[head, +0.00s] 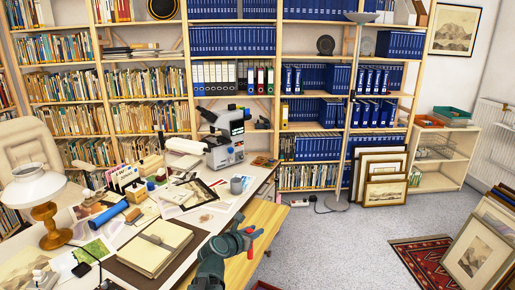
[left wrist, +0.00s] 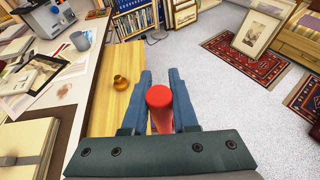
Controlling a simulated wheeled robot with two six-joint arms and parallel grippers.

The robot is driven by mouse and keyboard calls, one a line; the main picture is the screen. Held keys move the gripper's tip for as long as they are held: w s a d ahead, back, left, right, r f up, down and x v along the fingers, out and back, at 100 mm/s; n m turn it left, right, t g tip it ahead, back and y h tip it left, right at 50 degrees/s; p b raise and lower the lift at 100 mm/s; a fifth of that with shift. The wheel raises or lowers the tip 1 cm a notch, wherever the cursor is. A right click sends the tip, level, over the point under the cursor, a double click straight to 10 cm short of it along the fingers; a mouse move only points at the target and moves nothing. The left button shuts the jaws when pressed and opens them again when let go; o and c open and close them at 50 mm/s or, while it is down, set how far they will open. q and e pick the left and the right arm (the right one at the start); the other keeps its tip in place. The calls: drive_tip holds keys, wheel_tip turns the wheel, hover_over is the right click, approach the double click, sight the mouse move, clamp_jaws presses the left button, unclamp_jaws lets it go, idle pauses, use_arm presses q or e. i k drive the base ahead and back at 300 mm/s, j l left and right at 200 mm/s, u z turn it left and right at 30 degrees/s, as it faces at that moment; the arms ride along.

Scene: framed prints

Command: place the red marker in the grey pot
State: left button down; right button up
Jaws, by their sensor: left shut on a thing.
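My left gripper (head: 252,238) is over the yellow wooden surface in front of the desk. It is shut on the red marker (head: 250,252). In the left wrist view the red marker (left wrist: 159,98) stands between the two fingers of my left gripper (left wrist: 160,76), its round end toward the camera. The grey pot (head: 236,186) stands on the desk near its right edge, beyond the gripper and apart from the marker. The pot also shows in the left wrist view (left wrist: 80,41), at the upper left. My right gripper is not in view.
A small brass vase (left wrist: 121,82) stands on the wooden surface (left wrist: 104,105), left of the gripper. Framed prints (head: 385,178) lean by the shelves.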

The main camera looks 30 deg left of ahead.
sight(237, 191)
drive_tip(key=i+l+z, duration=0.3)
drive_tip(key=i, duration=0.25)
drive_tip(key=i+z, duration=0.3)
drive_tip(key=i, duration=0.25)
drive_tip(key=i+u, duration=0.3)
drive_tip(key=i, duration=0.15)
drive_tip(key=i+u, duration=0.25)
drive_tip(key=i, duration=0.15)
drive_tip(key=i+j+u, duration=0.1)
drive_tip(key=i+u, duration=0.9)
drive_tip(key=u, duration=0.2)
drive_tip(key=i+u, duration=0.15)
drive_tip(key=i, duration=0.25)
drive_tip(key=l, duration=0.05)
